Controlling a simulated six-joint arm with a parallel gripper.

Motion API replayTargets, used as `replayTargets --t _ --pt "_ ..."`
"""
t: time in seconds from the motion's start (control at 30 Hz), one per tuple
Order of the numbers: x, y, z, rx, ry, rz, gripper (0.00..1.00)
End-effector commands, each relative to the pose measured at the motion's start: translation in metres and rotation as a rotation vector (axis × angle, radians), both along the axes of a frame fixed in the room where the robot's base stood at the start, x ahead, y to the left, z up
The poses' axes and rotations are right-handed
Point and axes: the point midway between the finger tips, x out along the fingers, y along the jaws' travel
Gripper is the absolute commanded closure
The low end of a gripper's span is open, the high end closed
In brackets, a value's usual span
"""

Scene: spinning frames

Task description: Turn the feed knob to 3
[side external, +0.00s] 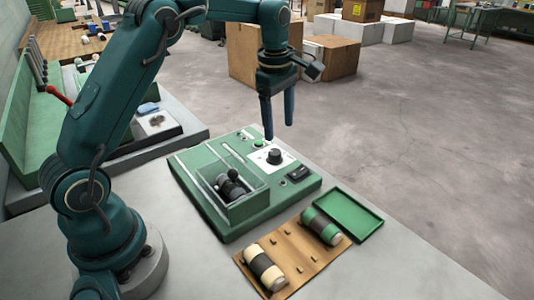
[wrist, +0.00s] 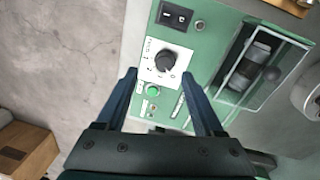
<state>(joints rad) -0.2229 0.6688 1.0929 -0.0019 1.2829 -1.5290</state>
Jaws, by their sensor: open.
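The feed knob (side external: 274,156) is a round black knob on a white dial plate (side external: 262,159) on top of the green machine. In the wrist view the knob (wrist: 166,61) sits on the white plate, with printed numbers around it and lettering at its left. Its pointer is too small to read with certainty. My gripper (side external: 279,130) is open and empty, pointing down above the knob and apart from it. In the wrist view the fingertips (wrist: 159,75) lie on either side, just below the knob in the picture.
The green machine (side external: 232,223) also carries a clear-covered box (wrist: 247,80), a black switch (wrist: 174,16) and a green button (wrist: 153,90) close to the dial. A wooden board (side external: 296,258) with two spools and a green tray (side external: 352,208) lie at the front right.

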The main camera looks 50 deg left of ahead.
Motion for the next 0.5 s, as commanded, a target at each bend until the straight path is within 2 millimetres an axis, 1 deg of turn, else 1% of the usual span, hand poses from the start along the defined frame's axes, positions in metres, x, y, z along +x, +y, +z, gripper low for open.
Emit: replayTargets --t 0.03,0.1,0.27,0.5 --pt "-0.001 0.003 -0.011 -0.005 0.024 0.007 0.30" --pt "-0.003 0.004 -0.020 -0.011 0.047 0.012 0.30" --pt "-0.004 0.006 -0.035 -0.014 0.061 0.017 0.30" --pt "-0.003 0.006 -0.065 -0.013 0.060 0.015 0.30"
